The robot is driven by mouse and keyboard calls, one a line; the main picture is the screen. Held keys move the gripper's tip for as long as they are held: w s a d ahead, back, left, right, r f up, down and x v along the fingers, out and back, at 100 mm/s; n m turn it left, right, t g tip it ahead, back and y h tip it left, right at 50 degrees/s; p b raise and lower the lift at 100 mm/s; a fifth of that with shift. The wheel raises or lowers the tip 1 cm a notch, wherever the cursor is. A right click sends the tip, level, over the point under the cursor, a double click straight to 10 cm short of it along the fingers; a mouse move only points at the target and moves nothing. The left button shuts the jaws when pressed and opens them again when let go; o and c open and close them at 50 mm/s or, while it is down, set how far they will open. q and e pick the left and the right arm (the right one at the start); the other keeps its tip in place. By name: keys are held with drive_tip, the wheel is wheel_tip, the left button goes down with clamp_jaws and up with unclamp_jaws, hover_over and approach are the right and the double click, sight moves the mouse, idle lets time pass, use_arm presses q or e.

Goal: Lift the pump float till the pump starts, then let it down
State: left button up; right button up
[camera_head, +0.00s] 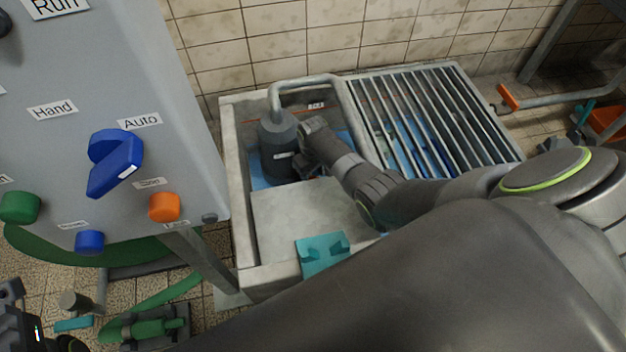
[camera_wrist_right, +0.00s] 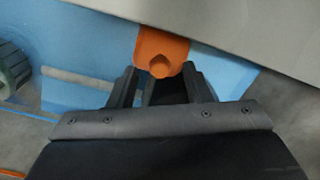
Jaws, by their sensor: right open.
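The pump float is an orange piece (camera_wrist_right: 162,50) in the right wrist view, just ahead of my right gripper's fingertips (camera_wrist_right: 158,78). The two fingers are apart, with a dark gap between them below the float. I cannot tell whether either finger touches it. In the head view my right gripper (camera_head: 310,168) reaches down into the open pit beside the dark grey pump (camera_head: 279,145); the float is hidden there. A dark part at the lower left edge seems to be my left gripper (camera_head: 18,315); its fingers are not clear.
The concrete pit rim (camera_head: 240,200) surrounds the pump, with blue water below and a cover slab (camera_head: 300,215) in front. A metal grating (camera_head: 430,120) lies right. A grey control panel (camera_head: 100,70) with a blue selector (camera_head: 115,165) stands left. A pipe (camera_head: 310,82) arches above the pump.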

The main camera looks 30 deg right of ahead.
drive_tip(key=shift+f+b, duration=0.35)
drive_tip(key=shift+f, duration=0.5)
clamp_jaws()
